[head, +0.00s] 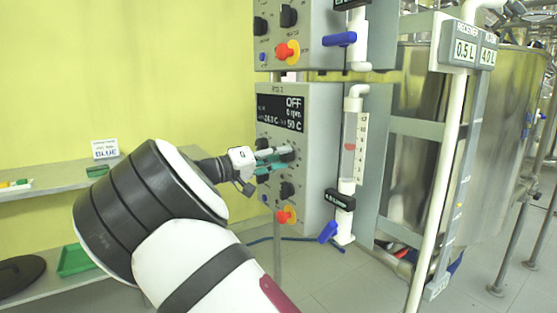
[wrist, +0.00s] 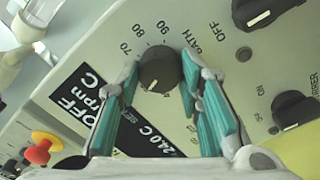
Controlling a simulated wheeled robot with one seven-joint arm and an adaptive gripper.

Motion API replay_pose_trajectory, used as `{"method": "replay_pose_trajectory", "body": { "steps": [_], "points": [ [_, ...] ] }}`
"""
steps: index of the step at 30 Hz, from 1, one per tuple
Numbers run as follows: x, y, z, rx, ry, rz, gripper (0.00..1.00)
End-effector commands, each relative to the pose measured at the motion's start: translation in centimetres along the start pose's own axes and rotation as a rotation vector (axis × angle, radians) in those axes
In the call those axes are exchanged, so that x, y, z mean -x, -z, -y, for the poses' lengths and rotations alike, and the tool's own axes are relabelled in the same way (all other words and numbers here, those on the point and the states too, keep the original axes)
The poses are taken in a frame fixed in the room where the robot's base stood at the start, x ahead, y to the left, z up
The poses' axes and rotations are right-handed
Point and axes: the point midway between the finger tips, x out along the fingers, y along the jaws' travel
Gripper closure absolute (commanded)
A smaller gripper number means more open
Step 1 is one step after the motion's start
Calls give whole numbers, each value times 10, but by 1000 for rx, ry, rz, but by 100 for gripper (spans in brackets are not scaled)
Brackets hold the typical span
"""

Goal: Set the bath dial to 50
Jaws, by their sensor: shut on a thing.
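The bath dial (wrist: 160,70) is a black round knob on the grey panel, with "BATH" printed beside it. Its white pointer line faces the lower side of the picture, between the 70 side and a partly hidden "4". My gripper (wrist: 160,88) has its teal fingers on either side of the dial, shut on it. In the head view my gripper (head: 284,158) reaches the middle of the lower control box (head: 310,190) and largely covers the dial. The box's display (head: 281,113) reads OFF, 0 rpm, about 24 C and a set value of 50 C.
Another black knob (head: 287,190) and a red-yellow stop button (head: 287,216) sit below my gripper. A flow tube (head: 351,150) and steel vessel (head: 415,120) stand to the right.

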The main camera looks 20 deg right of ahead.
Motion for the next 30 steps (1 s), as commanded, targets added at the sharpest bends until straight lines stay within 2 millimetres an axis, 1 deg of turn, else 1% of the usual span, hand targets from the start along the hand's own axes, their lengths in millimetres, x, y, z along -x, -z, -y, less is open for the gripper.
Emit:
{"method": "replay_pose_trajectory", "body": {
  "steps": [8,9,11,12,20,23,26,29,30],
  "points": [
    [1,-2,2,2,2,4,95],
    [1,-2,2,2,2,4,65],
    [1,-2,2,3,2,3,51],
    [1,-2,2,3,2,3,47],
    [0,-1,1,2,1,1,47],
    [4,0,1,2,2,0,47],
    [15,0,1,2,2,-2,47],
    [33,0,1,2,3,-3,47],
    [42,0,2,2,4,-3,47]
  ]
}}
